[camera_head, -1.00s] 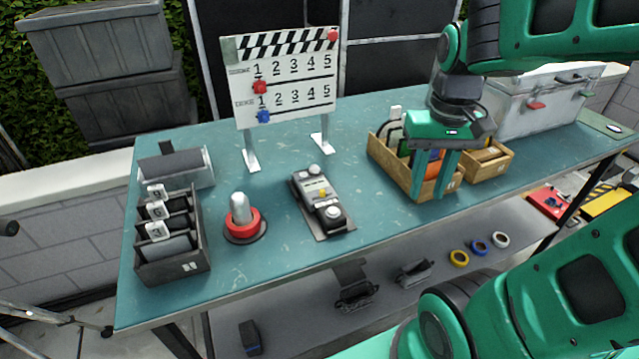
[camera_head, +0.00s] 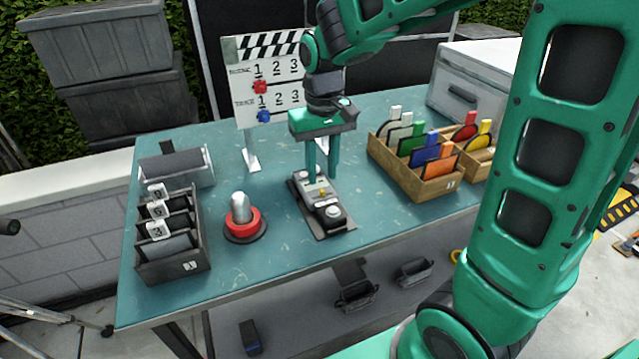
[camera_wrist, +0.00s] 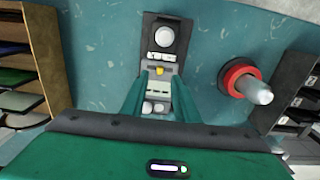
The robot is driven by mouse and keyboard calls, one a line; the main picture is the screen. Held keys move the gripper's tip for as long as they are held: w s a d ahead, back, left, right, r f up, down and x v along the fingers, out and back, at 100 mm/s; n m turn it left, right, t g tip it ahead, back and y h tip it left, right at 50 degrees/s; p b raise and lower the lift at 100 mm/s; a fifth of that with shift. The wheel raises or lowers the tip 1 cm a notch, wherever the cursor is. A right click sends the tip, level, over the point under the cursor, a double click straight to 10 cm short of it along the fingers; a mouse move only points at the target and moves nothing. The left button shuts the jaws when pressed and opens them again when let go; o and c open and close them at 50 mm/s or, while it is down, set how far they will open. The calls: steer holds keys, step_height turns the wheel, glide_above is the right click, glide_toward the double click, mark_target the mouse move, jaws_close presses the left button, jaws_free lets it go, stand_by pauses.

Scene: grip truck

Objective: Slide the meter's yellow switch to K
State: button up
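The meter (camera_head: 331,213) lies on the teal table near its front middle, a dark and grey device on a flat plate. Its yellow switch (camera_head: 323,191) is a small knob on the face. It also shows in the wrist view (camera_wrist: 159,71), near the meter's middle. The K mark is too small to read. My gripper (camera_head: 322,175) points down above the far part of the meter. In the wrist view its two green fingers (camera_wrist: 159,80) stand apart on either side of the meter's face, with the yellow switch just beyond the tips. Nothing is held.
A red-based lamp (camera_head: 243,218) stands left of the meter, and a dark slotted box (camera_head: 172,260) stands farther left. A clapperboard (camera_head: 262,90) stands behind. A wooden box of coloured cards (camera_head: 440,186) is to the right. The table (camera_head: 270,275) in front is clear.

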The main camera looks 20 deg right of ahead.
mark_target(322, 190)
steer(key=shift+f, duration=2.2)
jaws_close()
